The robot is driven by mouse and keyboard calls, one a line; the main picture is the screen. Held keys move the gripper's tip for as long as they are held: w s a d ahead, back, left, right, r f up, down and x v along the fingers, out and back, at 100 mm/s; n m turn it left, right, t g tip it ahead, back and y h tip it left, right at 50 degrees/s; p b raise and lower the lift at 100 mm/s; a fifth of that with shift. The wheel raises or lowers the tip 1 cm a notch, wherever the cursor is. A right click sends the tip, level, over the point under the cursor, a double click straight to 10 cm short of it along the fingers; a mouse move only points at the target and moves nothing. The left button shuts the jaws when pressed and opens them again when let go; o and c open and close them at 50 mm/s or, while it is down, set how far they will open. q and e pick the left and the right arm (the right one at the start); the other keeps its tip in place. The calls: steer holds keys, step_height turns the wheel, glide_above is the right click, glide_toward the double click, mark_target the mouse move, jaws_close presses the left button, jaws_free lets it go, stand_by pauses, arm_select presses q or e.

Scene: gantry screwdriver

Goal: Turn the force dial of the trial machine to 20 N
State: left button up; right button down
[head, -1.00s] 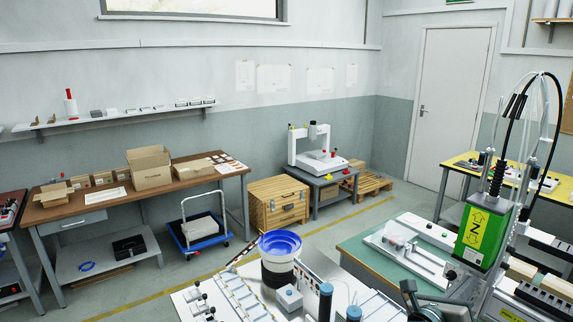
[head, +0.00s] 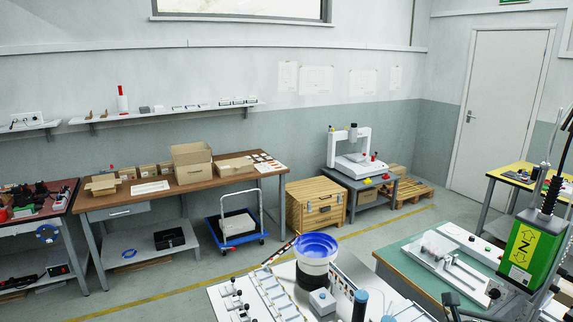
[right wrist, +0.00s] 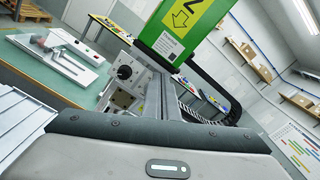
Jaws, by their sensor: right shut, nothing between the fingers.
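A tall machine column carries a green box with a yellow arrow label marked N (head: 522,246) at the right of the head view. The same green box shows at the top of the right wrist view (right wrist: 184,28). Below and left of it there, a dark round knob (right wrist: 124,72) sits on a light grey panel; I cannot read a scale or setting on it. My right gripper's grey housing (right wrist: 160,145) fills the bottom of the right wrist view. My left gripper is not in view.
A green-topped bench (head: 398,262) carries a white fixture (head: 440,250). A white table with a blue bowl feeder (head: 316,246) stands at the front. A white gantry machine (head: 352,155) stands on a grey table at the back.

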steer(key=shift+a, duration=0.15)
steer(key=v, duration=0.5)
steer(key=shift+s+a, duration=0.15)
steer(key=shift+a, duration=0.25)
stand_by(0.4)
